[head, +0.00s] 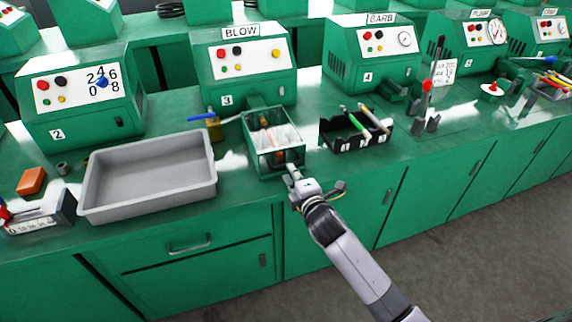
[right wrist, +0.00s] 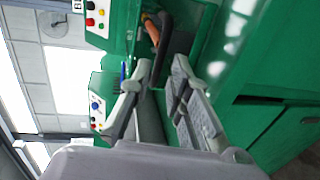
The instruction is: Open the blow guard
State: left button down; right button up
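The blow guard (head: 287,137) is a clear-walled box with a green frame on the bench, in front of the machine labelled BLOW (head: 222,78). An orange-brown part shows inside it. Its lid looks down, though the clear panels make this hard to judge. My right gripper (head: 291,171) is at the guard's front, by its dark handle. In the right wrist view, the fingers of my right gripper (right wrist: 163,72) are apart, with the dark handle (right wrist: 167,35) reaching in between them, nearer the right finger. Contact cannot be told. My left gripper is out of view.
A grey tray (head: 150,207) stands left of the guard, and a black pen holder (head: 345,138) stands right of it. A blue-handled valve (head: 213,121) is close at the guard's left. Green drawers (head: 200,262) lie below the bench edge.

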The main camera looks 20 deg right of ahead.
aim_at(274, 143)
jog(key=x, duration=0.5)
jog(key=shift+w+f, duration=0.15)
jog(key=shift+w, duration=0.2)
jog(key=shift+c, duration=0.5)
grip_shut()
